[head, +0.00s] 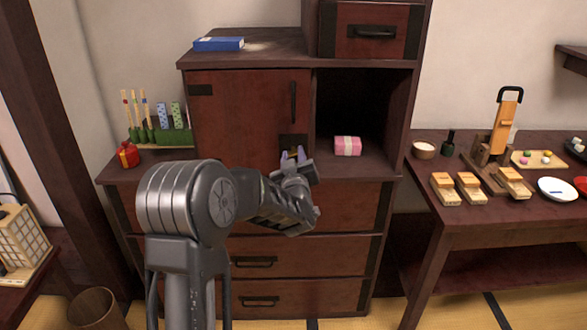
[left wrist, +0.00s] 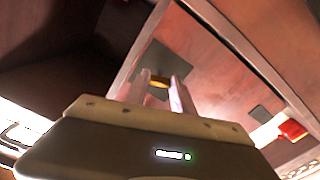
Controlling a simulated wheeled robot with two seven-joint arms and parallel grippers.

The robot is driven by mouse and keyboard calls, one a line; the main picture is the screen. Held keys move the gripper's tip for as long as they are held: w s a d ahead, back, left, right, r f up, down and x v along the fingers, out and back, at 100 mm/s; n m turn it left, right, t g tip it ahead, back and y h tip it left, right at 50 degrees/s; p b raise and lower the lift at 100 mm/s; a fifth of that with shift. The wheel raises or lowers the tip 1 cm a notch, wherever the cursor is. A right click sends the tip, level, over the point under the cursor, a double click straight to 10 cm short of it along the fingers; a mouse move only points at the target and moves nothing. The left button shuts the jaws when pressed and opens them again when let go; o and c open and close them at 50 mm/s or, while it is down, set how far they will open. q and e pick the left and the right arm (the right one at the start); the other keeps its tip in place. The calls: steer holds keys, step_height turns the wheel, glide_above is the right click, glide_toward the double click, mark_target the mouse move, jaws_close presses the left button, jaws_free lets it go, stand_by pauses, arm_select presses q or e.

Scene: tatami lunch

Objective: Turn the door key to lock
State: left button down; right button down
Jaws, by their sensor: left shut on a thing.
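The cabinet door (head: 240,115) is dark red wood and sits closed at the left of the cabinet. It has a vertical black handle (head: 293,102) and a dark lock plate (head: 292,141) low at its right edge. My left gripper (head: 293,156) is at the lock plate. In the left wrist view its two pale fingers (left wrist: 157,90) are shut on a small yellow brass key (left wrist: 159,82) in front of the plate (left wrist: 165,68). The fingers hide most of the key, so its exact angle cannot be told. My right gripper is not in view.
An open compartment with a pink wrapped box (head: 347,146) is right of the door. A blue book (head: 218,44) lies on top. A red pouch (head: 129,154) and a green holder (head: 172,137) stand at left. A table (head: 445,222) with dishes and wooden pieces stands at right.

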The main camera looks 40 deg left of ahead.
arm_select(q)
steer(key=shift+n+b, duration=6.9)
steer(key=shift+b, duration=1.15)
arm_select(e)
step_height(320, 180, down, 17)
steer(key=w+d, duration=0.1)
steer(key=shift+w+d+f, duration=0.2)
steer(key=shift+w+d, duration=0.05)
arm_select(q)
steer(key=c, duration=1.1)
jaws_free()
steer(key=v, duration=0.7)
steer(key=shift+s+d+p, duration=0.25)
steer(key=shift+s+p, duration=0.05)
steer(key=shift+p, duration=0.05)
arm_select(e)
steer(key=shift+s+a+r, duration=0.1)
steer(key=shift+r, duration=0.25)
